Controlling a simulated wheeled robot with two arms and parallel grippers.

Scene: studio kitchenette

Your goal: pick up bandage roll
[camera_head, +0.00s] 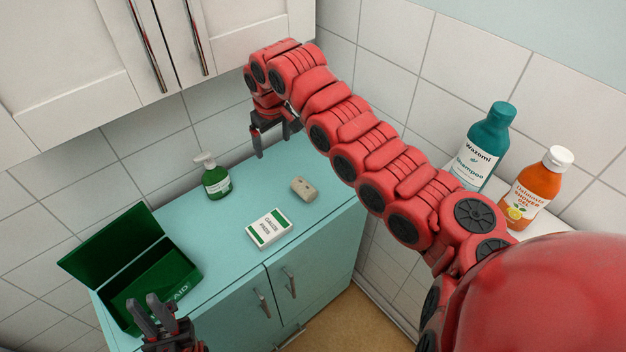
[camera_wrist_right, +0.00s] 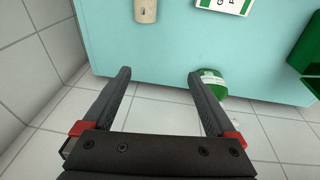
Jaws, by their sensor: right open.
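The bandage roll (camera_head: 304,188) is a small beige cylinder lying on the teal cabinet top, to the right of a white-and-green box. It also shows at the top edge of the right wrist view (camera_wrist_right: 146,11), partly cut off. My right gripper (camera_head: 271,143) hangs open and empty above the back of the cabinet top, behind the bandage roll and apart from it. Its two fingers (camera_wrist_right: 158,88) are spread wide in the right wrist view. My left gripper (camera_head: 150,318) is low at the left, in front of the green first-aid box, with its fingers apart and nothing seen between them.
A green pump bottle (camera_head: 217,182) stands at the back of the cabinet top (camera_head: 235,265). The white-and-green gauze box (camera_head: 269,228) lies beside the roll. An open green first-aid box (camera_head: 160,280) is at left. Shampoo (camera_head: 480,150) and shower gel (camera_head: 535,190) stand at right.

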